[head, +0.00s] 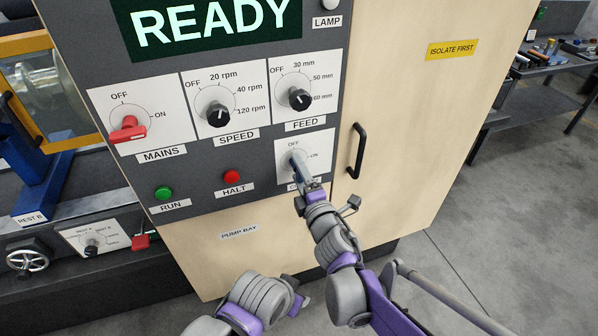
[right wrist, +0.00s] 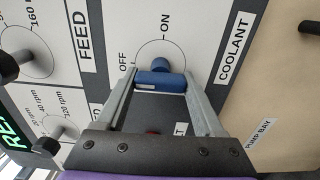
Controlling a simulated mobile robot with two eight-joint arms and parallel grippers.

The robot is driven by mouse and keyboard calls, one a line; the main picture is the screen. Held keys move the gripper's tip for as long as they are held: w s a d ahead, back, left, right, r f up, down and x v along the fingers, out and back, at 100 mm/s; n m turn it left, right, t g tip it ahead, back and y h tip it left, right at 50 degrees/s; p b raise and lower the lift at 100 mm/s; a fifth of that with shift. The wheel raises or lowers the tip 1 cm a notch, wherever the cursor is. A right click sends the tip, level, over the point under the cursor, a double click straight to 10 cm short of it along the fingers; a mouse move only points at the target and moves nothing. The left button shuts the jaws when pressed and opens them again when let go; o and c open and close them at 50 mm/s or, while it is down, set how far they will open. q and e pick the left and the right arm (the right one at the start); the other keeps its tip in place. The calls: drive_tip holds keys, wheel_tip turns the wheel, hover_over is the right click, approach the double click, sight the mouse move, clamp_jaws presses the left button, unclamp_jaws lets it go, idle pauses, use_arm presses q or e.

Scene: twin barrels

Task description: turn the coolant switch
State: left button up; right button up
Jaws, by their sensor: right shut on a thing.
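The coolant switch (right wrist: 160,80) is a blue handle on a white plate, with OFF and ON marked around its dial in the right wrist view. My right gripper (head: 297,162) reaches up to this plate (head: 318,146) in the head view and covers most of the switch there. In the right wrist view its two fingers (right wrist: 160,84) are shut on the blue handle, one at each end. Which mark the switch points to, I cannot tell. My left gripper (head: 294,296) is low in the head view, below the panel and away from the switch; its jaws are unclear.
The speed knob (head: 215,107), feed knob (head: 297,98) and red mains switch (head: 128,129) sit above. The red HALT button (head: 232,176) and green RUN button (head: 163,193) are to the left. A black door handle (head: 357,150) sticks out close to the right of my gripper.

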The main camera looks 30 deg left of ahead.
idle(0.3)
drive_tip(key=o, duration=1.4)
drive_tip(key=b+v, duration=0.1)
drive_tip(key=v, duration=1)
drive_tip(key=shift+a, duration=0.1)
